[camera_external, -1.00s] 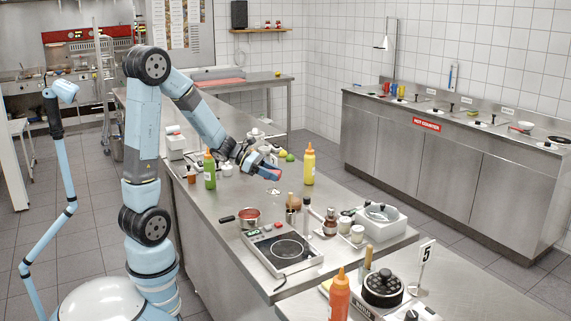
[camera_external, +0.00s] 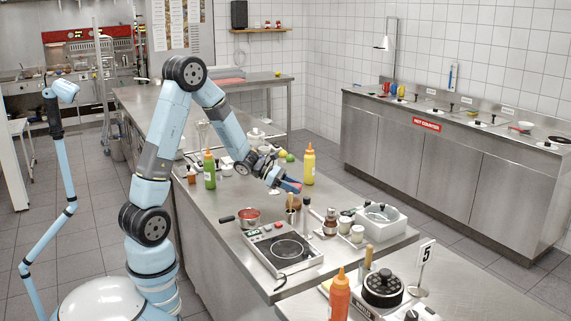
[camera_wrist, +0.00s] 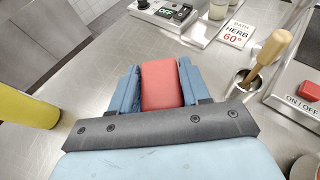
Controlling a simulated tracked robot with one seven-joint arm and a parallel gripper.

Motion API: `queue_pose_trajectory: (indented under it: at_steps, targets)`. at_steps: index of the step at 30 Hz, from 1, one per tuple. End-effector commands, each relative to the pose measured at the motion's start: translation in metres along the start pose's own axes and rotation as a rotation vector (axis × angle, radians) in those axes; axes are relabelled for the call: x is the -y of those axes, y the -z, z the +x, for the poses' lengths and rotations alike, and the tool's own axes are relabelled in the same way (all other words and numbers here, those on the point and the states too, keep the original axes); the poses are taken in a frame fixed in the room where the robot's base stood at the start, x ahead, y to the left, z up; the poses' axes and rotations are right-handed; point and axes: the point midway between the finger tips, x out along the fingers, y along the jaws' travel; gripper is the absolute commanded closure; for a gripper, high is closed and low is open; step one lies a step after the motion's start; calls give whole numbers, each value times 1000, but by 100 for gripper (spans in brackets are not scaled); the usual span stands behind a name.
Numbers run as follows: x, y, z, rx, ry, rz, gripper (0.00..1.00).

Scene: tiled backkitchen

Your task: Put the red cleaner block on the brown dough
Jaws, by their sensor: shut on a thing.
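The red cleaner block (camera_wrist: 163,86) is held between the blue fingers of my gripper (camera_wrist: 162,92) in the wrist view. In the outside view, my gripper (camera_external: 287,185) holds the block (camera_external: 293,187) over the steel table. I cannot tell the exact gap between block and dough. The dough does not show in the wrist view; the block and gripper may hide it.
A yellow bottle (camera_external: 308,164) stands behind my gripper, and a green bottle (camera_external: 209,170) stands left. A wooden-handled tool (camera_wrist: 270,55) stands in a metal pot close to the right of the block. A red-filled pan (camera_external: 248,217) and a hotplate (camera_external: 284,247) are nearer the camera.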

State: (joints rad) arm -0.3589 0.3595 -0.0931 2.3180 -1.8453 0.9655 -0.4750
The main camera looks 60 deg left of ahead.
Motion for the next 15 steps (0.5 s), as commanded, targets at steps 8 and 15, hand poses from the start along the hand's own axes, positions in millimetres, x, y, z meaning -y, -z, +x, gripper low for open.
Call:
queue_pose_trajectory:
  at_steps: [8,15]
  targets:
    - [-2,28,14,0,1,-2,85]
    - [-2,30,14,0,0,0,85]
